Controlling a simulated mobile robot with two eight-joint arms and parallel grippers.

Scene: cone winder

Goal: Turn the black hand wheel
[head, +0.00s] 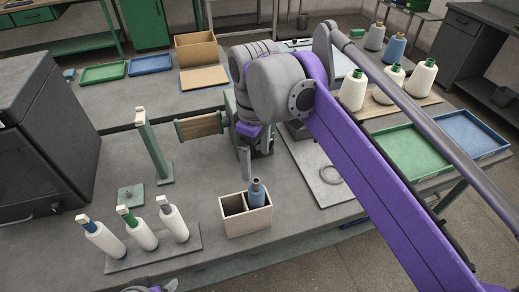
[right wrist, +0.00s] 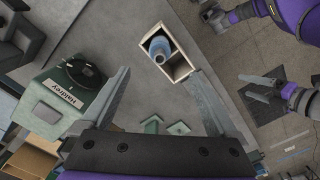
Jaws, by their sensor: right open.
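The black hand wheel (right wrist: 84,74) shows in the right wrist view as a dark disc on the green winder body (right wrist: 52,108), which bears a white name label. In the head view my right arm hides the wheel. My right gripper (head: 256,164) is open and points down beside the winder. In the right wrist view its two fingers (right wrist: 160,76) are wide apart with nothing between them; the wheel lies just left of the left finger, not between them. My left gripper (right wrist: 264,90) shows at the right of that view, its fingers apart and empty.
A green post (head: 154,150) stands left of the winder. White cones and trays (head: 412,150) are at right.

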